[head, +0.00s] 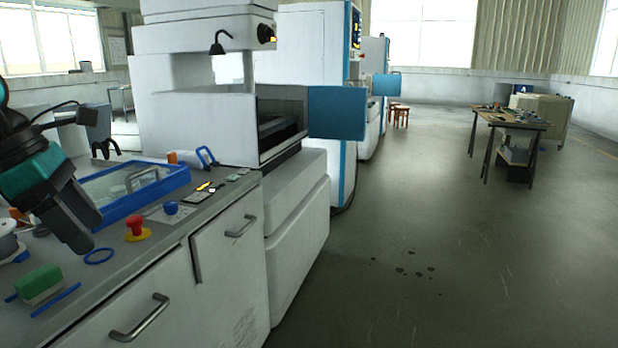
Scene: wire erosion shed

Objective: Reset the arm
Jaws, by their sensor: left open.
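My left arm comes in from the left edge in the head view. Its black and teal left gripper (83,228) points down and to the right above the worktop. It is open, and I see nothing between its fingers. It is above and behind the green block and left of the red emergency button (136,225) on its yellow base. My right gripper is not in view.
A grey worktop (190,220) on white cabinets carries a blue-framed tray (128,211), a blue ring (99,256), a green block (39,281) and a blue knob (171,208). White machines stand behind. The floor (450,270) at right is open up to a table (512,118).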

